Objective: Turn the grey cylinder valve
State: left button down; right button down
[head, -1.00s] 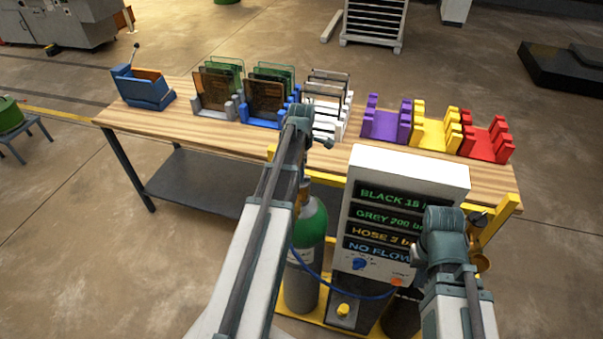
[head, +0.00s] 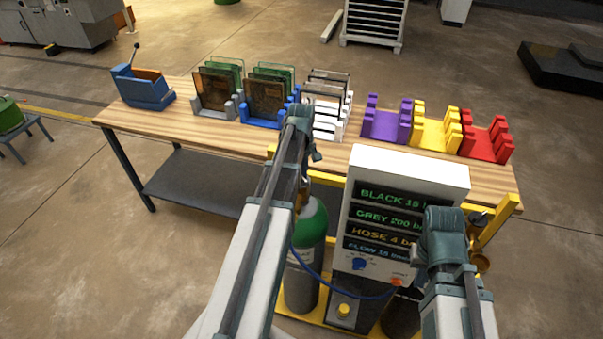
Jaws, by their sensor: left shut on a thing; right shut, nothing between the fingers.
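The grey cylinder (head: 301,290) has a green shoulder and stands upright in a yellow-framed stand, partly behind my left arm. My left gripper (head: 304,187) points down at the cylinder's top and is shut on its valve, which is mostly hidden by the gripper and arm. A white display panel (head: 410,165) beside it reads BLACK 15, GREY 200, HOSE 4 and a FLOW line with 15. My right arm is bent at the panel's right side; its gripper is hidden.
A blue knob (head: 358,264) and a blue hose (head: 325,280) are on and near the panel's lower front. A dark cylinder (head: 400,318) stands low right. The wooden table (head: 215,137) behind carries coloured racks and a blue box (head: 143,92).

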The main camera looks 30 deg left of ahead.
pick_arm(q)
jog(key=shift+m, duration=0.9)
jog(key=c, duration=0.9)
grip_release()
notch_tip(320, 180, up, 14)
jog(key=p, duration=1.3)
jog(key=shift+p, duration=0.4)
jog(key=shift+s+f, duration=0.1)
jog(key=shift+f, duration=0.05)
